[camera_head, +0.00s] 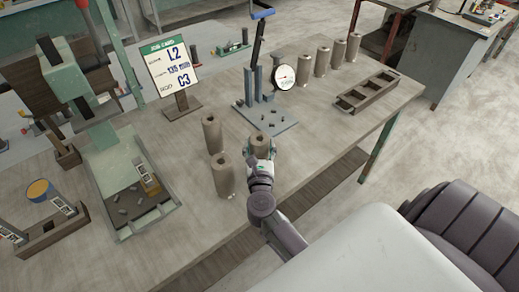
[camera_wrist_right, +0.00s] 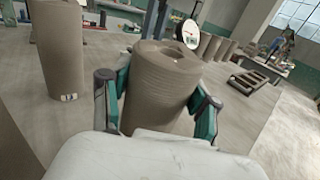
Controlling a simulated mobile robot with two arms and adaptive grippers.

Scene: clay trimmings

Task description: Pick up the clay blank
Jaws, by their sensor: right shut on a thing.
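The clay blank (camera_wrist_right: 160,85) is a brown ribbed cylinder with a hole in its top. In the right wrist view it stands between the two green-and-dark fingers of my right gripper (camera_wrist_right: 158,108), which is shut on it. In the head view my right gripper (camera_head: 261,158) is at the table's front edge, and the top of the held blank (camera_head: 260,141) shows just beyond it. Two similar clay cylinders stand to its left, the nearer one (camera_head: 222,175) and the farther one (camera_head: 212,134). Whether the held blank touches the table is hard to tell. My left gripper is not in view.
A press with a dial (camera_head: 284,77) on a blue-grey base plate (camera_head: 283,127) stands just behind the gripper. Several more cylinders (camera_head: 322,61) line the back right near a wooden rack (camera_head: 367,91). A job card (camera_head: 169,66) reads L2, 135 mm, C3. A tray with scraps (camera_head: 152,217) is left.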

